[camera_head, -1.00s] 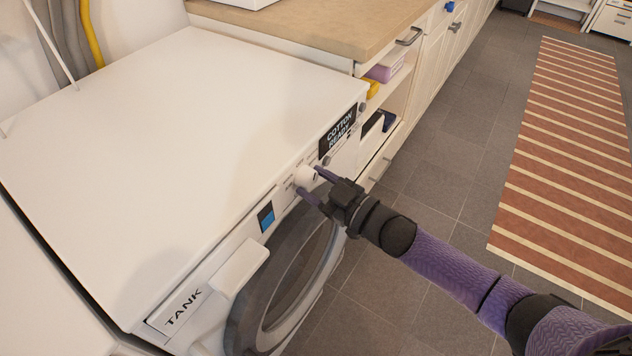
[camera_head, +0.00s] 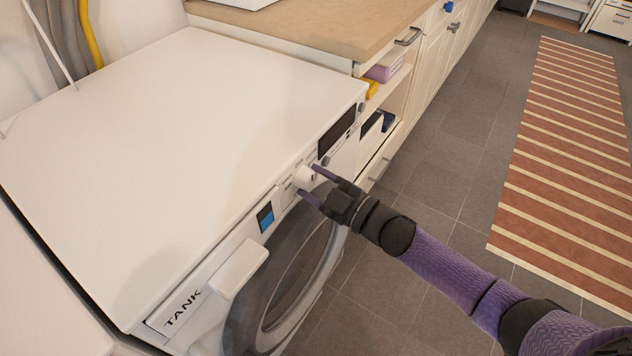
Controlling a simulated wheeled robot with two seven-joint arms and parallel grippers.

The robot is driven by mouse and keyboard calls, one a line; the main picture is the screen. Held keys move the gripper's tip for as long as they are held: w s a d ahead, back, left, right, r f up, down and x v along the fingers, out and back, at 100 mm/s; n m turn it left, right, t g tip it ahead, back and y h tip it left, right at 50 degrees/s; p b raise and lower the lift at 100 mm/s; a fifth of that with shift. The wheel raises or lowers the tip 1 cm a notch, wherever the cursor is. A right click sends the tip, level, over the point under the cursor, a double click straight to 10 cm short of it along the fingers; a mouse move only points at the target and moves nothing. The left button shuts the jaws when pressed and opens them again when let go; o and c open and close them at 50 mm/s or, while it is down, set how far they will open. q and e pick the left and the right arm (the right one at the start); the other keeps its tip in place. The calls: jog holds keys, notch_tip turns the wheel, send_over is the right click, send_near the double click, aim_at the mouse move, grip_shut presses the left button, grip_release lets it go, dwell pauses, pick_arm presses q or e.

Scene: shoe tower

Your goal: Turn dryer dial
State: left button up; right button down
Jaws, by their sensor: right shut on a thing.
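The white dryer (camera_head: 180,120) fills the left of the head view. Its round white dial (camera_head: 304,178) sits on the front panel, between a small blue panel (camera_head: 265,216) and a dark, blank display (camera_head: 337,134). My right gripper (camera_head: 312,181) is shut on the dial, with one purple finger on each side of it. The fingers hide part of the dial, and I cannot make out its pointer mark. My left gripper is not in view.
The round dryer door (camera_head: 327,250) is below the dial. A drawer front marked TANK (camera_head: 183,308) is at the lower left. A wooden counter (camera_head: 310,25) with open shelves stands beyond the dryer. Grey floor and a striped rug (camera_head: 565,150) lie clear at the right.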

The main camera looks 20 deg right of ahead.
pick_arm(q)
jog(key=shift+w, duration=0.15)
pick_arm(e)
jog(key=shift+c, duration=1.8)
grip_release()
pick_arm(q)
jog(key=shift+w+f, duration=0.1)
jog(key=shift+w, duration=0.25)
pick_arm(e)
jog(key=shift+o, duration=1.3)
jog(key=shift+s+d, duration=0.1)
pick_arm(q)
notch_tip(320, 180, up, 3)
jog(key=p, duration=0.2)
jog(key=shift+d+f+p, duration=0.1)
jog(key=shift+p, duration=0.3)
pick_arm(e)
jog(key=v, duration=0.9)
jog(key=shift+s+d, duration=0.2)
jog(key=shift+s, duration=0.1)
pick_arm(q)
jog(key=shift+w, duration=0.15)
